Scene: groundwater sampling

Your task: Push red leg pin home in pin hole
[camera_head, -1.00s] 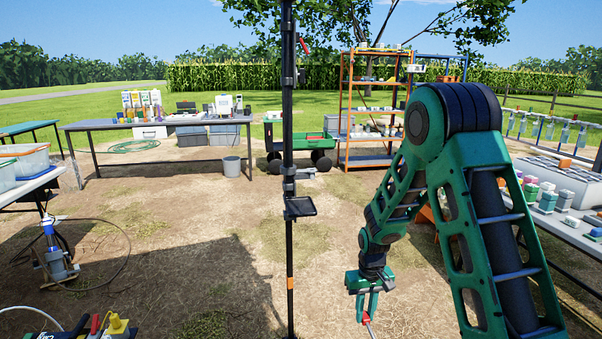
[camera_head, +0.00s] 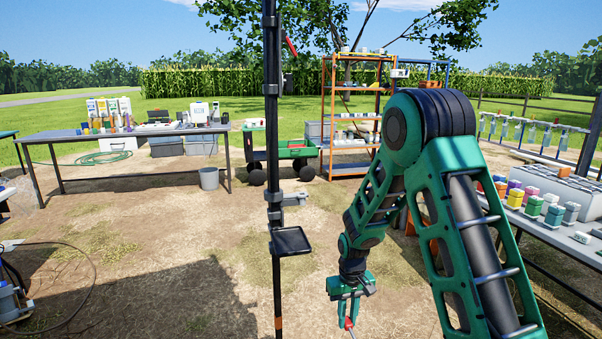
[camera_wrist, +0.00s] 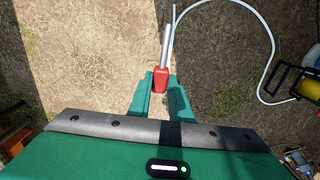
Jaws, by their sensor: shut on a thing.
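My gripper (camera_head: 348,316) hangs over the bare ground, right of a black pole. It is shut on the red leg pin (camera_head: 348,324). In the wrist view, the pin's red head (camera_wrist: 160,77) sits between the green fingers of my gripper (camera_wrist: 160,88). Its straight metal shaft (camera_wrist: 167,45) sticks out beyond the fingertips, clear of anything I can see. I cannot make out the pin hole in either view.
The tall black pole (camera_head: 272,130) with a small tray (camera_head: 290,241) stands left of my arm. A white hose (camera_wrist: 270,50) and a black frame with yellow (camera_wrist: 300,80) lie at right in the wrist view. A sample table (camera_head: 560,230) stands at right.

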